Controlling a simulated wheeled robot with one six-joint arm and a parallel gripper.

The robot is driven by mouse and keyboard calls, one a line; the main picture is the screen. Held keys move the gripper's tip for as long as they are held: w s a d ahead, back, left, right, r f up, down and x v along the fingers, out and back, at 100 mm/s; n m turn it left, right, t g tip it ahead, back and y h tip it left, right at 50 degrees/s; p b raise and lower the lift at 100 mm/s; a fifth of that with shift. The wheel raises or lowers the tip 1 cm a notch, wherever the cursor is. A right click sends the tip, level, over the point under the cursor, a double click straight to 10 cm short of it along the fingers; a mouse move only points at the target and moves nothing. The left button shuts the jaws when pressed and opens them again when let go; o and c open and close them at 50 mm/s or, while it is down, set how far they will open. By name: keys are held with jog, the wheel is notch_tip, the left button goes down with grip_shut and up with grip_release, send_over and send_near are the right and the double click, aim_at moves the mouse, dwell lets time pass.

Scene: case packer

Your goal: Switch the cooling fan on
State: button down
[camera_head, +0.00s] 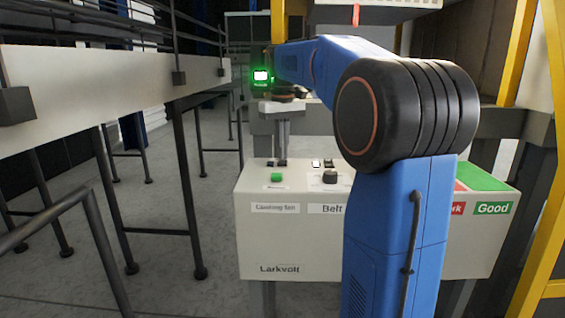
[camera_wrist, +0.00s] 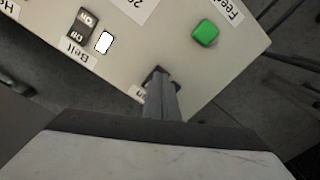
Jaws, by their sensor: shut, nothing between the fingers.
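A pale control box (camera_head: 292,242) stands ahead of me, with a "Cooling fan" label (camera_head: 275,208) on its front left. My gripper (camera_head: 282,163) points down with its fingers together at the box's top, toward the back left, behind the green button. In the wrist view my gripper (camera_wrist: 158,74) is shut and empty, over a small dark part by a mostly hidden label ending in "n" (camera_wrist: 137,93). The fingers cover most of this spot. I cannot tell whether they touch it, or which way a switch there is set.
A green button (camera_head: 277,177), a black knob (camera_head: 330,177) and a "Belt" rocker (camera_wrist: 80,27) with a lit white square (camera_wrist: 103,42) are nearby. A railed conveyor (camera_head: 100,80) runs at left. A green "Good" area (camera_head: 482,178) is at right.

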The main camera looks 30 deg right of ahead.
aim_at(282, 163)
jog(key=shift+f, duration=0.8)
dwell(0.8)
notch_tip(282, 163, up, 7)
dwell(1.1)
dwell(0.4)
